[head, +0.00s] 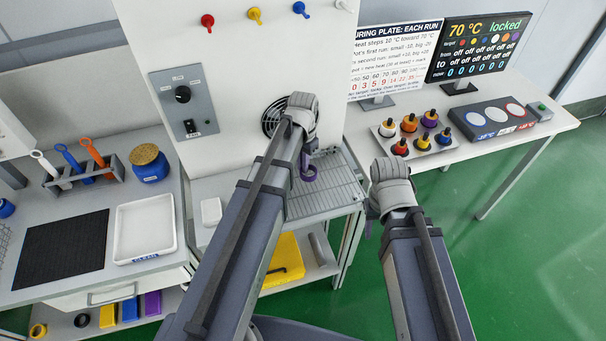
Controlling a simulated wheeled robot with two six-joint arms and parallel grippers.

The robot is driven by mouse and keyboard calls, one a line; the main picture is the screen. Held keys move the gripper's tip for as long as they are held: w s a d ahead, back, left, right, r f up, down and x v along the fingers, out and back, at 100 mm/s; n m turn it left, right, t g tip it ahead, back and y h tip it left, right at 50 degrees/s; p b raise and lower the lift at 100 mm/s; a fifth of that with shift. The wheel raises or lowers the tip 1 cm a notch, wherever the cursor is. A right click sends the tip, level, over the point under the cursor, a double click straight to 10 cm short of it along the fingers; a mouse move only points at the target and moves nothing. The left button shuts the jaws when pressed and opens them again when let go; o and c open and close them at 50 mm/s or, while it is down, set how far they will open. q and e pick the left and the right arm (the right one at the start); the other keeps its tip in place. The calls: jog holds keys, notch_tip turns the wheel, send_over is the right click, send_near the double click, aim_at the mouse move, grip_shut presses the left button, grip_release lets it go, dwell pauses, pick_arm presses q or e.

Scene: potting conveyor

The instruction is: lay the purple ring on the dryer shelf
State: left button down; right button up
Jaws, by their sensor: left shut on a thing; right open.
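The purple ring (308,174) hangs below my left gripper (306,150) in the head view, over the wire dryer shelf (328,197). My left gripper is shut on the purple ring. The arm hides part of the shelf, and I cannot tell whether the ring touches it. The shelf is in front of the white panel with the round fan grille (271,117). My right gripper (374,228) is open and empty, to the right of the shelf above the green floor; its fingers are mostly hidden by its wrist.
A grey control box (184,103) is on the white panel. The left bench holds a white tray (146,228), a black mat (62,250) and a tool rack (86,181). The right table holds a tray of several colored-topped pots (405,154) and a dark block with three discs (494,135).

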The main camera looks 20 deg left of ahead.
pick_arm(q)
notch_tip(320, 180, down, 4)
jog(key=b, duration=0.3)
jog(key=shift+r, duration=0.25)
jog(key=c, duration=1)
grip_release()
notch_tip(320, 180, up, 12)
jog(key=p, duration=1.2)
jog(key=shift+r, duration=0.1)
jog(key=s+d+y, duration=0.1)
jog(key=s+d, duration=1.1)
jog(key=s, duration=0.3)
jog(key=shift+s+d+n, duration=0.3)
jog(key=shift+s+n, duration=0.05)
jog(key=shift+n, duration=0.05)
